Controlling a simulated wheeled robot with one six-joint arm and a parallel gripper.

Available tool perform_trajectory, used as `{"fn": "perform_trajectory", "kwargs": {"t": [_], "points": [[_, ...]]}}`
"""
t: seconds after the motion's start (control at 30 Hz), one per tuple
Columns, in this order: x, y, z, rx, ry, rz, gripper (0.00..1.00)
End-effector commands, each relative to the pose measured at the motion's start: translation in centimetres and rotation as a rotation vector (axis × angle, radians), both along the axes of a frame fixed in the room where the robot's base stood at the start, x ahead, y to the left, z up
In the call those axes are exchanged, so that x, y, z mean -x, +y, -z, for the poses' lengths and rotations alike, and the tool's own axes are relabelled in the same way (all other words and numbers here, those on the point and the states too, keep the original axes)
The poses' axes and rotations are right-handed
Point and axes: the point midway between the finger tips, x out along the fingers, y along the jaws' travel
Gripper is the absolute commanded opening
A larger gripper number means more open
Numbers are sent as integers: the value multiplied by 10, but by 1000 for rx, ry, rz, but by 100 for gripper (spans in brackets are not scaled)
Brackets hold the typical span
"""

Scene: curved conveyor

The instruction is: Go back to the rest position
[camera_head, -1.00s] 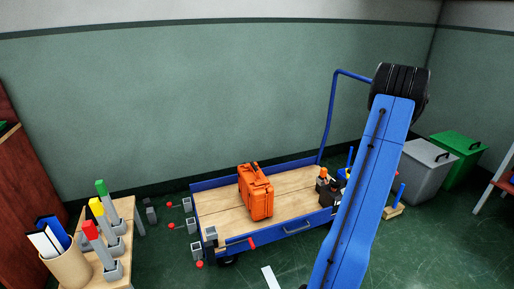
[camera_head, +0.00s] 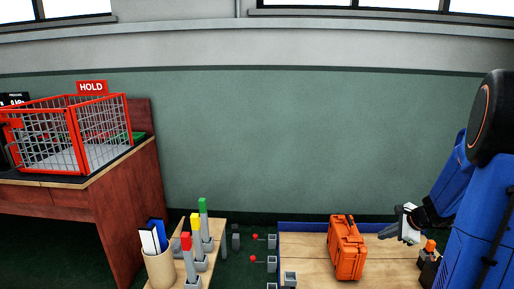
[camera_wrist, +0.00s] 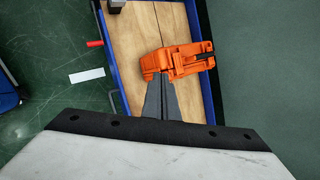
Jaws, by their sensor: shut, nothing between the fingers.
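My gripper (camera_head: 388,234) is at the right of the head view, at the end of my blue arm. Its dark fingers are together and empty, pointing left over the cart. In the wrist view my gripper's fingers (camera_wrist: 163,84) show closed in the middle. An orange case (camera_head: 346,248) stands upright on the cart's wooden deck (camera_head: 304,262), to the left of the fingers. It also shows in the wrist view (camera_wrist: 182,60), just beyond the fingertips in the picture. The gripper does not hold the case.
A small side table (camera_head: 214,232) holds red, yellow and green handled tools and a cup of binders (camera_head: 160,268). A red wire cage (camera_head: 72,135) marked HOLD stands on a wooden desk (camera_head: 126,200) at left. A black and orange item (camera_head: 429,262) is near my arm.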

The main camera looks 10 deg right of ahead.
Motion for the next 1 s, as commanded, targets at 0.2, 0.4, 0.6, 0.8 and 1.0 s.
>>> {"fn": "perform_trajectory", "kwargs": {"t": [0.2,0.4,0.6,0.8,1.0], "points": [[13,87,-44,152,-17,-319,0],[39,154,-74,293,-29,-599,0],[77,210,-96,439,-41,-866,0],[122,252,-112,593,-51,-1121,0],[169,279,-123,756,-59,-1362,0]]}}
